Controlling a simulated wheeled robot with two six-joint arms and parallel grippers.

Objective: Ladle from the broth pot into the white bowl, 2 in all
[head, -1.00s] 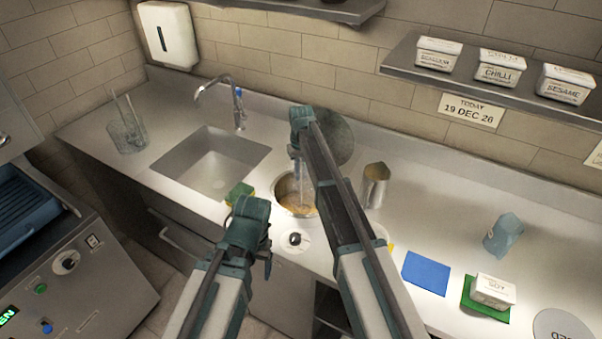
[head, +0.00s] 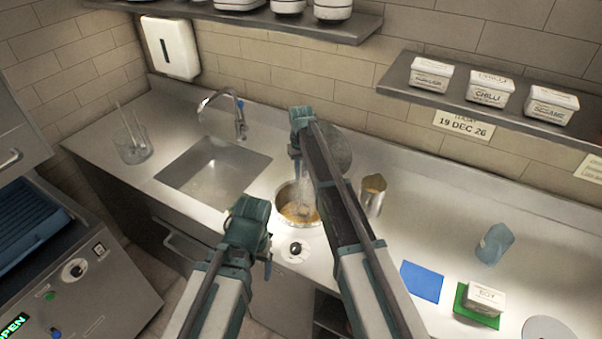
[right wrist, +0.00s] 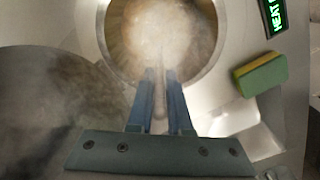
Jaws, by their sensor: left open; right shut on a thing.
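The broth pot (head: 281,207) is sunk in the counter, with yellowish broth and steam in it. My right gripper (head: 296,160) is above the pot, shut on a thin upright handle, seemingly the ladle's. In the right wrist view the handle (right wrist: 162,88) runs from between the fingers into the steaming pot (right wrist: 112,38); steam blurs its lower end. My left gripper (head: 266,258) is open and empty, low in front of the counter, left of the pot. I cannot make out the task's white bowl on the counter; my right arm covers part of it.
A sink (head: 212,172) lies left. A green-yellow sponge (right wrist: 260,75) is near the pot.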

